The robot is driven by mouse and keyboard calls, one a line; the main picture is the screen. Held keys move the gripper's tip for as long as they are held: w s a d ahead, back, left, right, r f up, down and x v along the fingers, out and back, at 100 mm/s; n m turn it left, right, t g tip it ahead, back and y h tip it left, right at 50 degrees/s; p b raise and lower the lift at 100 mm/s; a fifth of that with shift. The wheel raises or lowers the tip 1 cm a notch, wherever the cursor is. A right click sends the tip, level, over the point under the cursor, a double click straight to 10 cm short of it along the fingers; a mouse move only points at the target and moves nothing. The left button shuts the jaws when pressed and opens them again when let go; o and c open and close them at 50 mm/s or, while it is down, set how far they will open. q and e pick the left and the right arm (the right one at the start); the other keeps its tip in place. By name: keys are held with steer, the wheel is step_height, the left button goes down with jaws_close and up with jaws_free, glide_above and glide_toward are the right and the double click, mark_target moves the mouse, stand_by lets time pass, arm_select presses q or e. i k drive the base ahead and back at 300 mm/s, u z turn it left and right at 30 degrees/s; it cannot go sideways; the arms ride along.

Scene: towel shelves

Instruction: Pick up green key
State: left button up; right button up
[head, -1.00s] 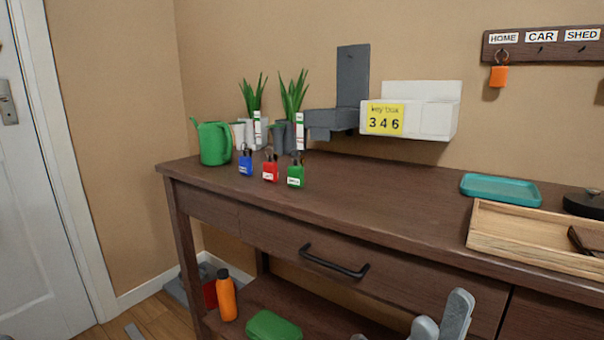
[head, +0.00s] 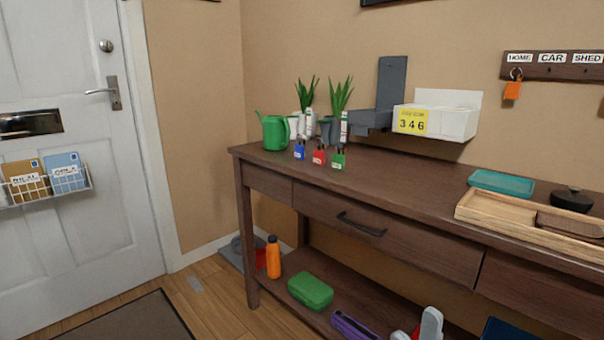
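The green key item (head: 338,160) stands upright near the front left of the wooden console table's top (head: 400,176). It has a green body with a white label and a dark loop on top. A red one (head: 319,157) and a blue one (head: 299,152) stand in a row to its left. My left gripper is out of view.
A green watering can (head: 275,133) and potted plants (head: 340,97) stand behind the keys. A teal tray (head: 500,182) and wooden tray (head: 480,214) sit right. The lower shelf holds a green case (head: 310,291).

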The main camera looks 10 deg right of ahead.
mark_target(338, 161)
steer(key=u, duration=0.35)
steer(key=k, duration=0.75)
steer(key=u, duration=0.75)
steer(key=i, duration=1.75)
steer(key=z, duration=1.15)
steer(key=i, duration=0.55)
steer(key=z, duration=0.65)
